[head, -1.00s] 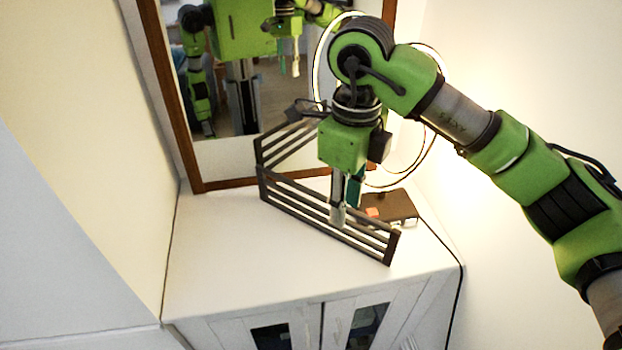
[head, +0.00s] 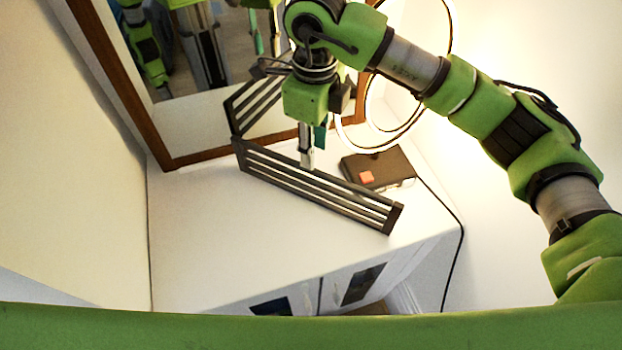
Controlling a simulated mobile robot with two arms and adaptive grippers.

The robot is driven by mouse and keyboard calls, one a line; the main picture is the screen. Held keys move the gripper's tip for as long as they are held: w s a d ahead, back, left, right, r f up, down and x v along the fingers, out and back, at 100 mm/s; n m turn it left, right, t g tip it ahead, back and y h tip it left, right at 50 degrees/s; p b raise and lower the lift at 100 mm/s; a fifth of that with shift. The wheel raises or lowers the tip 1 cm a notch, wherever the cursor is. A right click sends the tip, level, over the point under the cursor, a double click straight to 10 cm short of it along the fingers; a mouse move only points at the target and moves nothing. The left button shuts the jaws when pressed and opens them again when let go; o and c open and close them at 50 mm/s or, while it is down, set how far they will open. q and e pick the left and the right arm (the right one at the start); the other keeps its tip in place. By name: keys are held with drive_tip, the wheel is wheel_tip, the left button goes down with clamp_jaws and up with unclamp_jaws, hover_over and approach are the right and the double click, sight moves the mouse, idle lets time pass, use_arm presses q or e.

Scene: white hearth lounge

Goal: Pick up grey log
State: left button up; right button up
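I cannot make out a grey log anywhere in the head view. A dark slatted rack (head: 318,188) stands on the white cabinet top (head: 205,235), its long front panel slanting down to the right. My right gripper (head: 307,163) points down with its fingertips at the panel's top edge, near the middle. The grey fingers show nearly edge-on, with a teal piece beside them. Whether they are open, or touch anything, cannot be told. My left gripper is not in view.
A wood-framed mirror (head: 205,120) leans behind the cabinet top. A dark box (head: 395,172) with a small orange block (head: 366,177) lies right of the gripper. A black cable (head: 462,235) runs down the right side. The front left of the cabinet top is bare.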

drive_tip(key=shift+w+f, duration=0.15)
drive_tip(key=shift+f, duration=0.8)
drive_tip(key=shift+a+f, duration=0.1)
drive_tip(key=shift+f, duration=0.15)
drive_tip(key=f+p, duration=0.1)
drive_tip(key=f, duration=0.2)
drive_tip(key=f+p, duration=0.1)
drive_tip(key=shift+s+a+f+p, duration=0.15)
drive_tip(key=shift+s+p, duration=0.15)
drive_tip(key=shift+f, duration=0.35)
clamp_jaws()
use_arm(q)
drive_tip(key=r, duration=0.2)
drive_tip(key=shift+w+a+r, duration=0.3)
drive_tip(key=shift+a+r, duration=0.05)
use_arm(e)
drive_tip(key=shift+w+r, duration=0.15)
